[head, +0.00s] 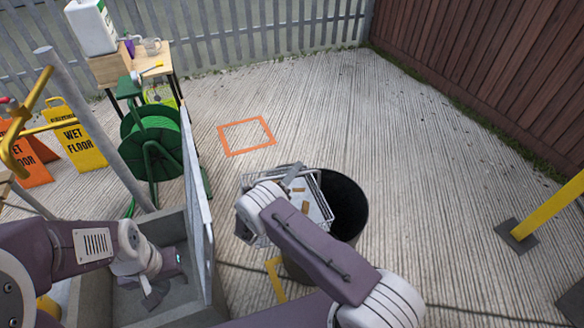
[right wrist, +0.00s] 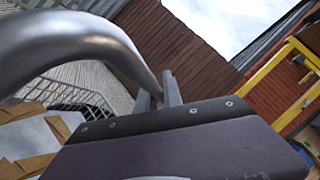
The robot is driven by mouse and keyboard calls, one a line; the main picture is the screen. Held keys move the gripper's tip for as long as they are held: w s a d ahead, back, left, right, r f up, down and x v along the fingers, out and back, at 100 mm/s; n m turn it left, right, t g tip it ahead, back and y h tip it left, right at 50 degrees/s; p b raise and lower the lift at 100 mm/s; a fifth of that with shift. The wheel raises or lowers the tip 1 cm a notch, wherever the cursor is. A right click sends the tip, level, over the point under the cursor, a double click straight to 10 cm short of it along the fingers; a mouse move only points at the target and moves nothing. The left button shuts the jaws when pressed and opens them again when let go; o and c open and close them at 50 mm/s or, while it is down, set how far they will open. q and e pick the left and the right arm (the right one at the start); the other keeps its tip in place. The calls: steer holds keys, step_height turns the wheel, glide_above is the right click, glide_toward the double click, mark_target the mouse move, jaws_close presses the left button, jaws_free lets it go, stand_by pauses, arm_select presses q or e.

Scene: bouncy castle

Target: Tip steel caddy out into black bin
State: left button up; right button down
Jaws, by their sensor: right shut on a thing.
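The steel caddy (head: 325,198) is a wire basket with several brown pieces (head: 304,207) inside. It is beside and partly over the mouth of the black bin (head: 350,207), and my right arm hides part of both. My right gripper (head: 292,176) is shut on the caddy. In the right wrist view the gripper fingers (right wrist: 171,90) are at a thick curved metal handle (right wrist: 95,38), with the wire mesh (right wrist: 70,95) and brown pieces (right wrist: 30,165) at the left. My left gripper (head: 152,296) is low over a grey basin, its jaw gap unclear.
The grey basin (head: 172,222) with an upright panel (head: 196,200) stands at the left. Behind it are a green hose reel (head: 152,140), a small table (head: 125,66) and wet-floor signs (head: 78,135). A yellow post (head: 550,212) stands right. Ground around the orange square (head: 247,136) is clear.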

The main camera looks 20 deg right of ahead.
steer(key=d+r+m+g+y+p, duration=0.4)
steer(key=d+p, duration=0.6)
steer(key=p, duration=0.8)
steer(key=d+f+m+g+y+b, duration=0.1)
steer(key=d+f+m+y+b, duration=0.2)
steer(key=d+f+y+b, duration=0.2)
steer(key=shift+d+f+y+b, duration=0.35)
steer(key=shift+d+y+b, duration=0.25)
steer(key=shift+d+y, duration=1.5)
steer(key=shift+w+d+h, duration=0.1)
steer(key=shift+d+h, duration=0.3)
stand_by(0.7)
